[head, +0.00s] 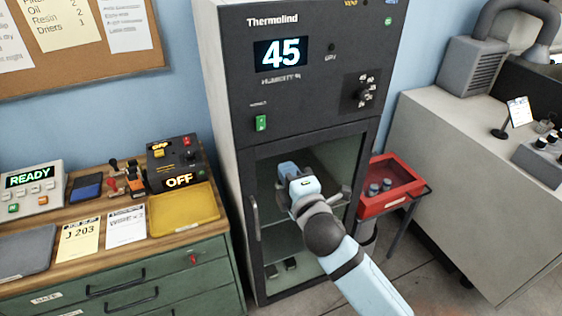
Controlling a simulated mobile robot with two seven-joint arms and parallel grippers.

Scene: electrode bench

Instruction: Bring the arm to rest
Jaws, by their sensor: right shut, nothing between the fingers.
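My right arm comes in from the lower right and reaches up to the front of the tall dark cabinet (300,118). My right gripper (290,170) is in front of the cabinet's glass door (262,165), at the upper part of the glass. It is shut and holds nothing. The wrist partly hides the fingertips and the shelves behind. I cannot tell whether the gripper touches the glass. My left gripper is not in view.
A wooden bench (190,228) with a yellow tray (183,209) and control boxes stands to the left. A red bin (388,186) on a small stand is right of the cabinet. A grey counter (470,170) is further right. Floor shows between the stand and counter.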

